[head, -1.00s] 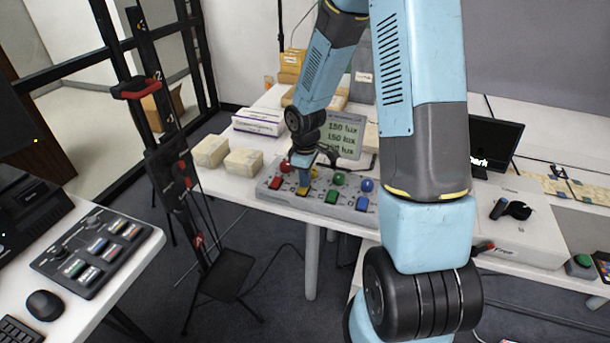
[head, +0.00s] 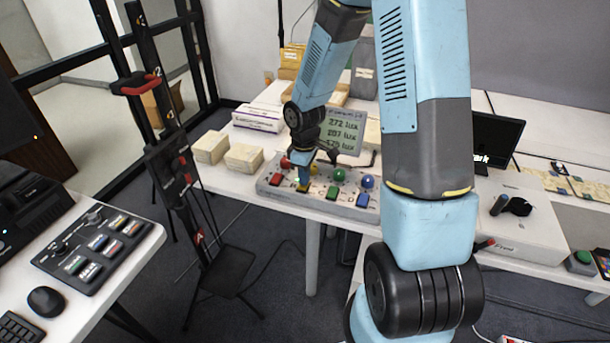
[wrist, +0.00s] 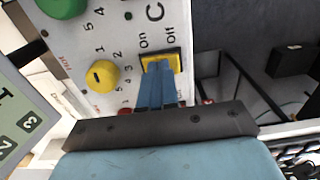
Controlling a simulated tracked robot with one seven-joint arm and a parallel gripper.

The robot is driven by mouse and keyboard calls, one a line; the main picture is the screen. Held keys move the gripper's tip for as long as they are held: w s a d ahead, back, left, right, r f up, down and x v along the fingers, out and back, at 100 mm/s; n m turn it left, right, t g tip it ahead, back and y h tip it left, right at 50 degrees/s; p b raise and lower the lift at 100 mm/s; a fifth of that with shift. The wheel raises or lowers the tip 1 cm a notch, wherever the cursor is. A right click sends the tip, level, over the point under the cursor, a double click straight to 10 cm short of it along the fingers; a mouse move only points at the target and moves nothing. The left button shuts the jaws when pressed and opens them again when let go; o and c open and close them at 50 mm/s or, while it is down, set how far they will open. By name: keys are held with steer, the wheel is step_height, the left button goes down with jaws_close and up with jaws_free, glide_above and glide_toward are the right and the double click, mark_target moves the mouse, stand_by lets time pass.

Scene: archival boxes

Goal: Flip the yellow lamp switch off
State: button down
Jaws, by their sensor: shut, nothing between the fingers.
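The yellow lamp switch (wrist: 162,61) shows in the wrist view as a yellow rocker in a dark frame, with "On" and "Off" printed beside it. My gripper (wrist: 157,68) is shut and empty, its blue fingertips at the switch and covering part of it. I cannot tell whether they touch it. In the head view my gripper (head: 303,186) points down at the grey control box (head: 268,190), and the yellow switch is mostly hidden behind it. The yellow knob (wrist: 102,76) is beside the switch in the wrist view.
A red switch (head: 276,179) is left of my gripper; a green switch (head: 332,193) and a blue switch (head: 363,200) are right of it. The display (head: 341,131) stands behind the box. Two cream boxes (head: 243,157) are to the left.

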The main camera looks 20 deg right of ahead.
steer(key=shift+s+a+r, duration=0.1)
steer(key=shift+s+a, duration=0.05)
steer(key=shift+a, duration=0.05)
step_height(320, 180, up, 14)
steer(key=w+d, duration=0.1)
steer(key=shift+w, duration=0.3)
stand_by(0.5)
steer(key=shift+d, duration=0.1)
